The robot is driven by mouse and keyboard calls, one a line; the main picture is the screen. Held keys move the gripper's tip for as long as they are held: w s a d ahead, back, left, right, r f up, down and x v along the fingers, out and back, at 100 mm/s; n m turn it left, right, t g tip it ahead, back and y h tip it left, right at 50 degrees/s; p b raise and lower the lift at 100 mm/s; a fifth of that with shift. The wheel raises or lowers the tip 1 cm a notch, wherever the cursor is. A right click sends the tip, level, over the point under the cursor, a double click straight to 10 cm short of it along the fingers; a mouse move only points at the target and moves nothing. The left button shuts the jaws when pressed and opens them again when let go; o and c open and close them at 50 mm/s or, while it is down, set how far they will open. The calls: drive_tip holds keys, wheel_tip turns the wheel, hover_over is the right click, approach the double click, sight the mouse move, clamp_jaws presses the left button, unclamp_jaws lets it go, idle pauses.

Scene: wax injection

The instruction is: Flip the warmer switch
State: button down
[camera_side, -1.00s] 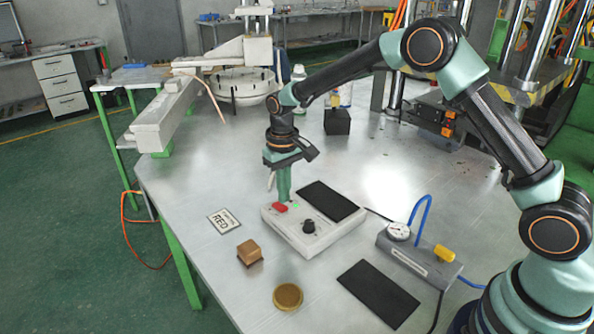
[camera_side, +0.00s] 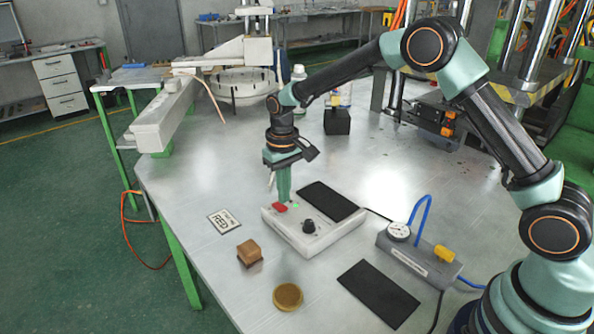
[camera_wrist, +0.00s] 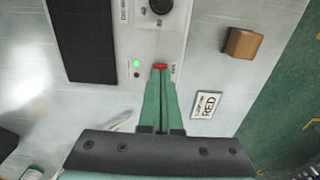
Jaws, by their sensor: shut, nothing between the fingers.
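The warmer (camera_side: 311,235) is a white box on the metal table, with a black knob (camera_side: 309,226), a dark plate (camera_side: 328,200) and a red switch (camera_side: 279,207). A green light (camera_wrist: 136,63) is lit beside the switch. My gripper (camera_side: 284,199) points down, its green fingers closed together and empty. In the wrist view the fingertips (camera_wrist: 159,70) are right at the red switch (camera_wrist: 160,66) and cover part of it. Whether they touch it I cannot tell.
A card reading RED (camera_side: 224,221), a brown block (camera_side: 250,253) and a round gold tin (camera_side: 288,296) lie to the left and front. A black mat (camera_side: 378,293) and a gauge box with blue hose (camera_side: 419,259) lie to the right. A black block (camera_side: 337,122) stands behind.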

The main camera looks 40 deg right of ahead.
drive_tip(key=shift+f, duration=1.3)
idle(0.7)
drive_tip(key=shift+r, duration=3.5)
drive_tip(key=shift+r, duration=0.1)
wheel_tip(320, 180, up, 6)
drive_tip(key=r+t, duration=0.1)
hover_over(285, 209)
drive_tip(key=s+d, duration=0.2)
drive_tip(key=s, duration=0.1)
drive_tip(key=s+d+r+t, duration=0.3)
drive_tip(key=s+r, duration=0.4)
drive_tip(key=s, duration=0.4)
drive_tip(key=s+d+t, duration=0.1)
drive_tip(key=s+d, duration=0.1)
drive_tip(key=s, duration=0.5)
drive_tip(key=shift+s+f+t, duration=0.15)
drive_tip(key=shift+f+t, duration=0.15)
drive_tip(key=shift+f, duration=0.1)
